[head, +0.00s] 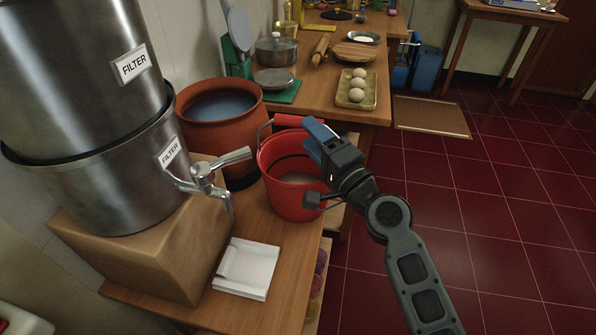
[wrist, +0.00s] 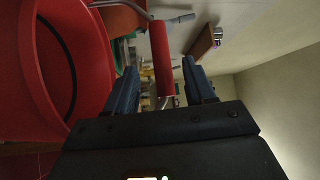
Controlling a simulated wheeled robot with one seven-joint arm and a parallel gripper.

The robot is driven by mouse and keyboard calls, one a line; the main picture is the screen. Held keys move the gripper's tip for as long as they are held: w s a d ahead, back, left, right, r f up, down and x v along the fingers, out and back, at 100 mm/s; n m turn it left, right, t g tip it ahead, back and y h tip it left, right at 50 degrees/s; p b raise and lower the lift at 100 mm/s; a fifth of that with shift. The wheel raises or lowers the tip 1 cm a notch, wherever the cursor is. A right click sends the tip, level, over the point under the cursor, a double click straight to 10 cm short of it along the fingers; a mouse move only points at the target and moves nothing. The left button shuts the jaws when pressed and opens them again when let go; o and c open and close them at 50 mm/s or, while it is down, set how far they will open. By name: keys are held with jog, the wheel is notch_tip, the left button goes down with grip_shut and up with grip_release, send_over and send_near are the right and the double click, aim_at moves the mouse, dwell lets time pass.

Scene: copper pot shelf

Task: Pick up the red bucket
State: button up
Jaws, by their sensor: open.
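The red bucket (head: 279,193) stands upright on the wooden table beside the clay pot. Its wire handle is raised, with a red cylindrical grip (head: 297,121) above the rim. My gripper (head: 317,132) is at the bucket's upper right, with its blue fingers close to that grip. In the wrist view the bucket (wrist: 85,35) fills the left side. There the red grip (wrist: 162,58) shows between the two spread fingers of my gripper (wrist: 162,85). The jaws are open; whether a finger touches the grip cannot be told.
A clay pot (head: 215,127) with a blue inside stands behind the bucket. A steel filter tank (head: 100,185) with a tap (head: 208,180) is to the left on a wooden block (head: 150,250). A white tray (head: 246,268) lies in front. The red tiled floor at right is open.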

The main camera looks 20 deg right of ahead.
aim_at(298, 122)
jog(key=p+x, duration=0.1)
jog(key=x, duration=0.3)
jog(key=shift+w+a+r, duration=0.1)
jog(key=shift+w+r, duration=0.05)
jog(key=shift+w, duration=0.05)
jog(key=shift+w+a, duration=0.15)
jog(key=shift+w, duration=0.4)
jog(key=shift+c, duration=0.4)
grip_shut()
dwell(0.5)
